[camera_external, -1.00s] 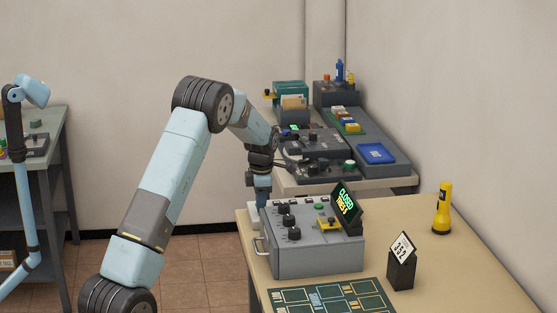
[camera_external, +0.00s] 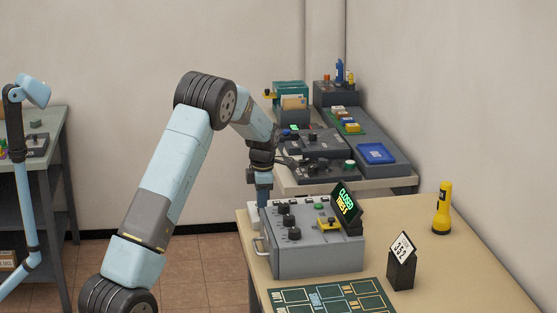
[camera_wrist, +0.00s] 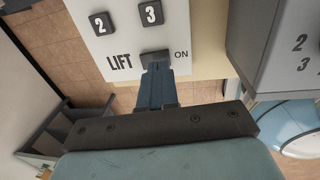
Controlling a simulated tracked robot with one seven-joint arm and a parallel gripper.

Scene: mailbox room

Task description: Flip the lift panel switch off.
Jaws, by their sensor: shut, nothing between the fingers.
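The lift panel (camera_wrist: 125,30) is a white plate with dark buttons 2 and 3, the word LIFT and the word ON. Its dark switch (camera_wrist: 153,56) sits between LIFT and ON, partly hidden by my fingertips. My gripper (camera_wrist: 156,70) is shut and empty, its tips at the switch; I cannot tell whether they touch it. In the external view my gripper (camera_external: 263,203) points down beside the grey box. A pale bit of the lift panel (camera_external: 253,214) shows there at the table's left edge; its switch cannot be made out.
The grey control box (camera_external: 318,252) with knobs and a lit sign (camera_external: 347,202) stands right of my gripper. It also shows in the wrist view (camera_wrist: 285,45). A yellow flashlight (camera_external: 443,208) and a card holder (camera_external: 401,268) stand farther right. Behind is a desk of consoles (camera_external: 330,170).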

